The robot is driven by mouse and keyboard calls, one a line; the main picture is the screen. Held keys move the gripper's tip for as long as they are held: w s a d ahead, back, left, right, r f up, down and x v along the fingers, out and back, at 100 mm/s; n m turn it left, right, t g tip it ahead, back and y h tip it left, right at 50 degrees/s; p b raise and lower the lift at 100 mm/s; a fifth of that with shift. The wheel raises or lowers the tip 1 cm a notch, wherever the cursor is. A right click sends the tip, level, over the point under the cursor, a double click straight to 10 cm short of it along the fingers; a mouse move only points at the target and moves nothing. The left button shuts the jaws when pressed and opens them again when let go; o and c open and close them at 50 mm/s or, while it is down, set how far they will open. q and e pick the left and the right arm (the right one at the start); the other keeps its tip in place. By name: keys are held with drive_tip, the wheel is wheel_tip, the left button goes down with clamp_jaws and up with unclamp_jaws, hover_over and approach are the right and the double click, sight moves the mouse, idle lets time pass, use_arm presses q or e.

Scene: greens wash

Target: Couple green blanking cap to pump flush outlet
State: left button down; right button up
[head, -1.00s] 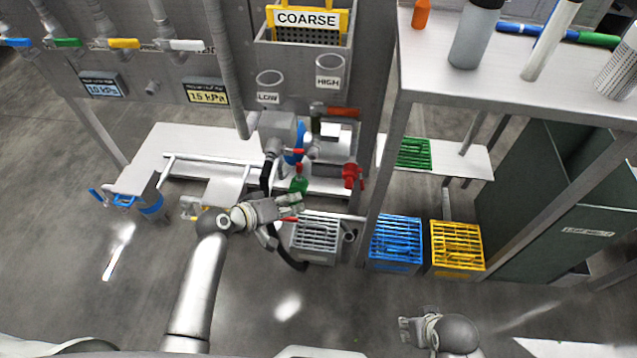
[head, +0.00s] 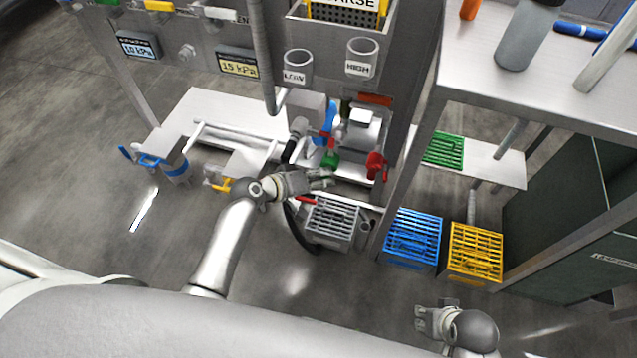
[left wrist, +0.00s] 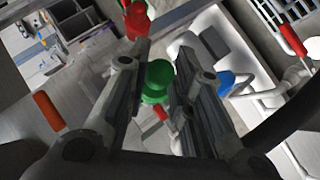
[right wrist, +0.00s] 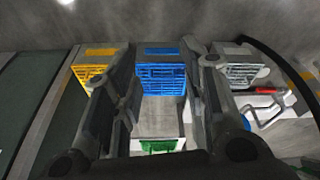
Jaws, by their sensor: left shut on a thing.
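My left gripper (head: 325,180) is in front of the pump unit (head: 360,135) under the grey panel. In the left wrist view the green blanking cap (left wrist: 157,82) is between its two fingers (left wrist: 156,92), and the gripper is shut on it. The cap's green also shows just above the fingertips in the head view (head: 330,160). A red fitting (head: 376,165) is to its right; red also shows beyond the fingertips in the left wrist view (left wrist: 136,18). I cannot tell which part is the flush outlet. My right gripper (head: 422,320) is open and empty, low over the floor.
A steel table (head: 540,85) is at the upper right. A blue-handled canister (head: 172,165) stands left. A black hose runs beside the grey crate.

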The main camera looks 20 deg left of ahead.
use_arm(q)
drive_tip(key=shift+w+b, duration=0.45)
drive_tip(key=shift+w, duration=1.45)
use_arm(e)
drive_tip(key=shift+d+r, duration=0.1)
drive_tip(key=shift+r, duration=1.95)
drive_tip(key=shift+f, duration=0.1)
use_arm(q)
drive_tip(key=shift+r, duration=0.1)
use_arm(e)
drive_tip(key=shift+f, duration=0.3)
drive_tip(key=shift+f, duration=0.1)
drive_tip(key=shift+f, duration=0.25)
drive_tip(key=shift+w+r, duration=0.1)
drive_tip(key=shift+w, duration=0.05)
drive_tip(key=shift+s+f, duration=0.25)
drive_tip(key=shift+f, duration=0.25)
